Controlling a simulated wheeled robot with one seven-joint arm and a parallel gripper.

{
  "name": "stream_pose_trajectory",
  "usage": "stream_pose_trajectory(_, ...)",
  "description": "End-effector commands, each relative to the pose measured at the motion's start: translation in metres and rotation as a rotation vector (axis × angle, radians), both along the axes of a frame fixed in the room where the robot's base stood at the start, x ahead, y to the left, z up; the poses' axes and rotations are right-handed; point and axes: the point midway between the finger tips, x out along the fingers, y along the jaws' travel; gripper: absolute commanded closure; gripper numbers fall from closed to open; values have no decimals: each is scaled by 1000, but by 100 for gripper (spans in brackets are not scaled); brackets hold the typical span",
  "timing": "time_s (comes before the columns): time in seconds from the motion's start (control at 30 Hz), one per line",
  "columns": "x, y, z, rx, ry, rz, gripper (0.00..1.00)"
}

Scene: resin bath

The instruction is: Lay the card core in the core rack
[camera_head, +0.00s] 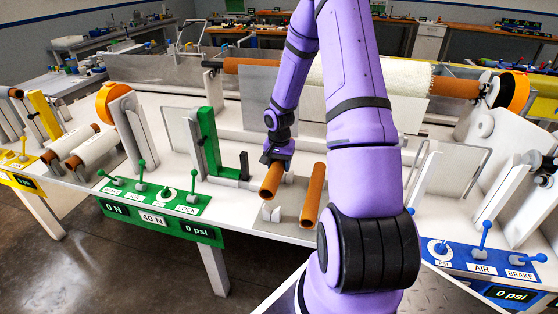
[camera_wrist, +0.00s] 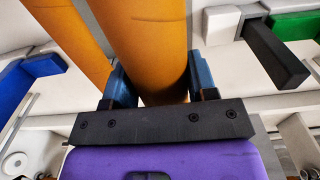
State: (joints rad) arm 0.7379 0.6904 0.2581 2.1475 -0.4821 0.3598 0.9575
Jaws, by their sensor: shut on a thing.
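My gripper (camera_head: 277,157) is shut on a brown card core (camera_head: 272,181), holding it near its far end. In the wrist view the two blue fingers (camera_wrist: 162,85) stand on either side of this core (camera_wrist: 148,35). The core points toward the front of the table, above or in the white supports of a grey plate that looks like the core rack (camera_head: 288,226). I cannot tell whether the core touches the supports. A second brown core (camera_head: 312,208) lies on the plate to the right, roughly parallel; it also shows in the wrist view (camera_wrist: 68,28).
A green upright bracket (camera_head: 209,145) and a dark block stand left of the rack. The green control panel (camera_head: 155,205) with levers is at the front left. A blue panel (camera_head: 480,262) is at the right. White rolls (camera_head: 90,148) lie at far left.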

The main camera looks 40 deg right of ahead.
Motion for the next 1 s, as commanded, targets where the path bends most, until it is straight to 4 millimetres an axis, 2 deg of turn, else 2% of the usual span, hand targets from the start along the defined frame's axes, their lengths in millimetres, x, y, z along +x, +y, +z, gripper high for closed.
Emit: stream_pose_trajectory(1.0,0,0,-85,0,1,1,75)
